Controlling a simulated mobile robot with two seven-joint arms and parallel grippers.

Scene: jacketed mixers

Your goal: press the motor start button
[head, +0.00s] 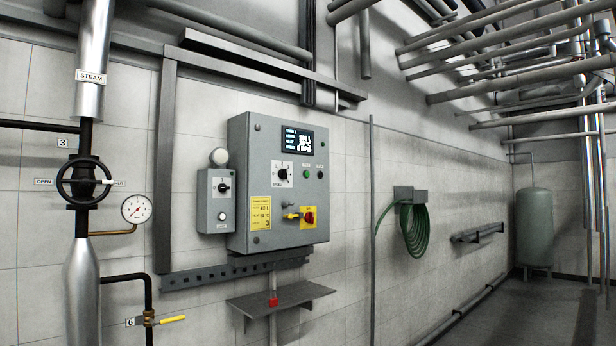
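A grey control cabinet (240,180) hangs on the tiled wall, left of the picture's middle. Its front has a lit display (297,140), a black rotary knob (282,173), a small green button (306,173) and a dark button (320,174) to its right. The labels above these buttons are too small to read, so I cannot tell for sure which is the motor start button. A red rotary switch (309,217) sits on a yellow plate lower down. Neither of my grippers is in view.
A small grey box (214,205) with a black knob and white button is left of the cabinet. A shelf (290,298) juts out below it. A steam pipe with handwheel (84,182) stands far left. A green hose (415,232) hangs to the right.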

